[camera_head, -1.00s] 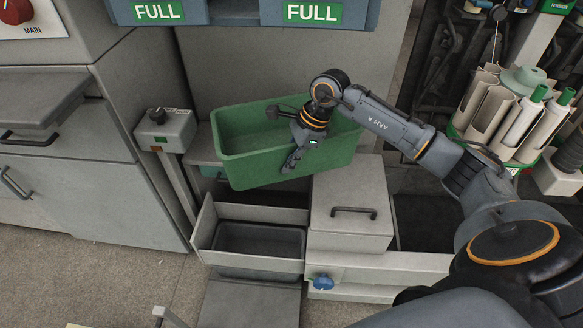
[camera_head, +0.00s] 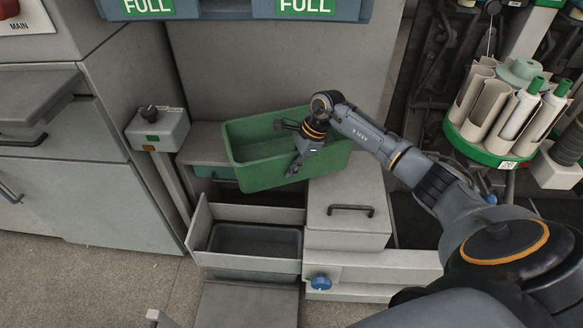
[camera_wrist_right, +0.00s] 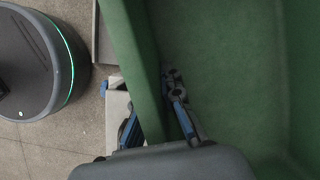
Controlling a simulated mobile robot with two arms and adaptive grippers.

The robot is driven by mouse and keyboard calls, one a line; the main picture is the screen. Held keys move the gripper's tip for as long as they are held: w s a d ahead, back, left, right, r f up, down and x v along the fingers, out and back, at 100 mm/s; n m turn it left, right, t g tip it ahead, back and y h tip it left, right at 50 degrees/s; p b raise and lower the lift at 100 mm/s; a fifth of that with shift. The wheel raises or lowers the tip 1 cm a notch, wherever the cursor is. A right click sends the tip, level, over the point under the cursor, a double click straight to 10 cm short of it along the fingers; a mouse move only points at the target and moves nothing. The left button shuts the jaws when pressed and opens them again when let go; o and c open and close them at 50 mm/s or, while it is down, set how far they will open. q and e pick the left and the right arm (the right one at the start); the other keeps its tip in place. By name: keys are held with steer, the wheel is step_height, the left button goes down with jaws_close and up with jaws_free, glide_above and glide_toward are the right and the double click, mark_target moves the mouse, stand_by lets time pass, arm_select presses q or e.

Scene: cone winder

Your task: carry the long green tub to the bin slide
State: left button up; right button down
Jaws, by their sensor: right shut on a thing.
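The long green tub (camera_head: 262,178) is held in the air in the middle of the head view, open side up and slightly tilted. It looks empty. My right gripper (camera_head: 295,168) is shut on the tub's near wall. In the right wrist view its fingers (camera_wrist_right: 157,122) sit on both sides of the tub's wall (camera_wrist_right: 143,70), one inside and one outside. Below the tub is a grey open-topped frame (camera_head: 247,213) with a dark tray (camera_head: 255,241) in it. I cannot tell for sure which part is the bin slide. My left gripper is not in view.
A grey box with a handle (camera_head: 347,230) stands right of the frame, close below the tub. A control box on a post (camera_head: 157,130) is to the left. Bins with FULL labels (camera_head: 307,5) hang above. A cone rack (camera_head: 500,120) is at the right.

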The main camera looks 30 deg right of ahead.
steer(key=shift+w, duration=0.1)
steer(key=c, duration=1.9)
jaws_free()
steer(key=o, duration=0.4)
steer(key=shift+r, duration=0.15)
